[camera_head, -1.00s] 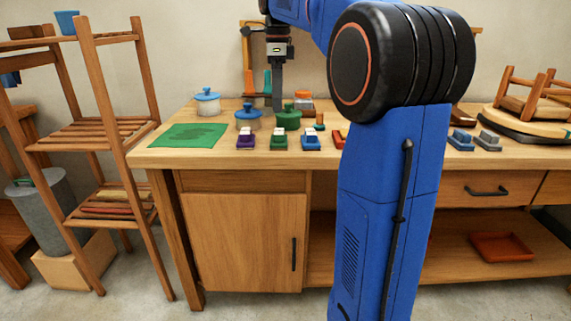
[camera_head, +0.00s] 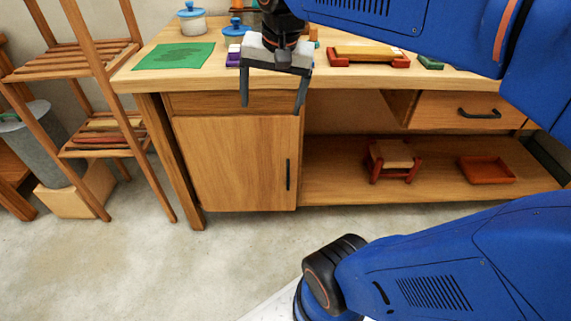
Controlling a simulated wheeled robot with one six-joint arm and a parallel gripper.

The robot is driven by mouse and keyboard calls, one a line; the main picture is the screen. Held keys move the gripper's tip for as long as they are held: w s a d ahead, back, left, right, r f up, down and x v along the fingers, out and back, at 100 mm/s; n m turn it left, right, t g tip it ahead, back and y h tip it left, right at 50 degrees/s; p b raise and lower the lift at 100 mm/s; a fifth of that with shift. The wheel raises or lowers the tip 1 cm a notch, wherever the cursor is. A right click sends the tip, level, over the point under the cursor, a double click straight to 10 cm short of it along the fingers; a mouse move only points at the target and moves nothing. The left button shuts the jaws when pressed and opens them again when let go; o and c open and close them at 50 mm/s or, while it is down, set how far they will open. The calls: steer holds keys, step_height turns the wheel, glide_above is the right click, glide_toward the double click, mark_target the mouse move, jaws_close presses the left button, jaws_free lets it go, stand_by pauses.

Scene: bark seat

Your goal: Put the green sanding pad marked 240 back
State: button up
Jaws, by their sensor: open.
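My gripper (camera_head: 273,95) hangs fingers down before the front edge of the workbench (camera_head: 345,85), in the middle left of the head view. Its two fingers are wide apart with nothing between them. A small green piece (camera_head: 430,62) lies near the bench's front edge, right of a red holder; it is partly cut off by my arm. I cannot read a 240 on it or tell whether it is the sanding pad. A purple block (camera_head: 233,56) shows just left of my gripper. My gripper hides the bench top right of that block.
A green mat (camera_head: 175,56) and a lidded pot (camera_head: 192,20) are on the bench's left. A red holder with a yellow block (camera_head: 370,54) is near the front. A red tray (camera_head: 486,170) and a small stool (camera_head: 393,158) are on the low shelf. A slatted rack (camera_head: 75,62) stands left.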

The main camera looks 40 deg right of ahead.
steer(key=s+a+f+n+t, duration=0.1)
steer(key=s+a+f+n, duration=0.2)
steer(key=s+f+n, duration=0.5)
step_height(320, 180, down, 4)
steer(key=shift+s+r+t, duration=0.1)
steer(key=shift+s+t, duration=0.2)
steer(key=shift+s, duration=0.5)
